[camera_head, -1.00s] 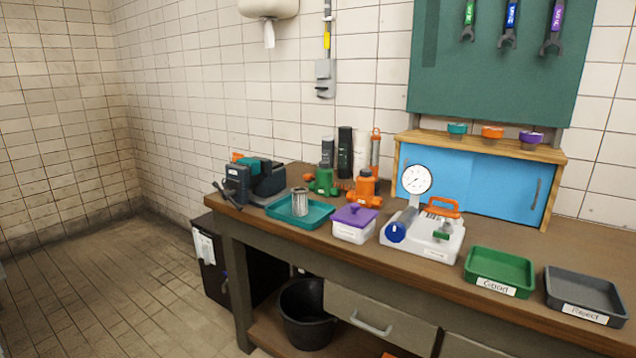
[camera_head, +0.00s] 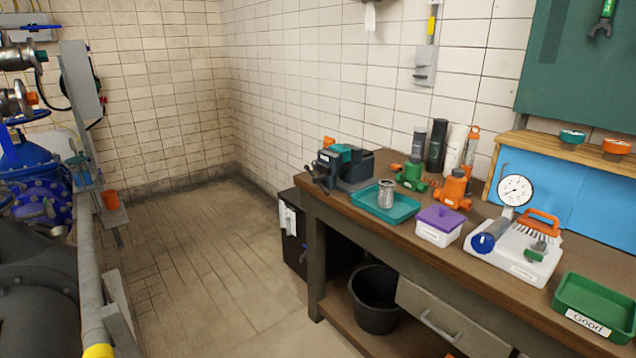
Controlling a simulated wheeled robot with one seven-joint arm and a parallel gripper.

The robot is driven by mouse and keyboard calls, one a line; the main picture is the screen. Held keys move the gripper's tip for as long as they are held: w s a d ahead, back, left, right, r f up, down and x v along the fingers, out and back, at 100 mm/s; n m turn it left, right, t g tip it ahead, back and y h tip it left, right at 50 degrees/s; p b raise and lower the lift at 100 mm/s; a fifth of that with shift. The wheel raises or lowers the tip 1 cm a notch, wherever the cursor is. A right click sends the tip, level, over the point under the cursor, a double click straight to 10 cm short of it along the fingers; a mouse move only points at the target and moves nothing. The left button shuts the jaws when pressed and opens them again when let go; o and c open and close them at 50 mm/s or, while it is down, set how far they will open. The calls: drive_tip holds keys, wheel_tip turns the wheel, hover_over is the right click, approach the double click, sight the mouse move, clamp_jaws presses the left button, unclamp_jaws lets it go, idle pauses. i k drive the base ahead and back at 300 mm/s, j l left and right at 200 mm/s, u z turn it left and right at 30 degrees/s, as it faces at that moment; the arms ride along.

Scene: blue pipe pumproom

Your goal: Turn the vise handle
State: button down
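The vise (camera_head: 345,167) is dark blue-grey with teal parts and sits on the far left end of the wooden workbench (camera_head: 468,230). Its dark handle (camera_head: 316,180) sticks out at the front left of the vise, over the bench's end. It looks like a slanted bar. My gripper is not in view, so its distance from the handle does not show.
A teal tray (camera_head: 398,212) with a metal cup, a purple-lidded box (camera_head: 438,226), a pressure gauge unit (camera_head: 513,250) and a green tray (camera_head: 597,305) stand on the bench. A black bucket (camera_head: 375,300) is below. The tiled floor (camera_head: 215,270) is clear; blue pipework (camera_head: 30,170) stands left.

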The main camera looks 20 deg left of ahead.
sight(319, 179)
drive_tip(key=i+j+u, duration=0.3)
drive_tip(key=i+j, duration=0.6)
drive_tip(key=j, duration=0.15)
drive_tip(key=i+j+u, duration=0.3)
drive_tip(key=i+j, duration=0.5)
drive_tip(key=i, duration=0.2)
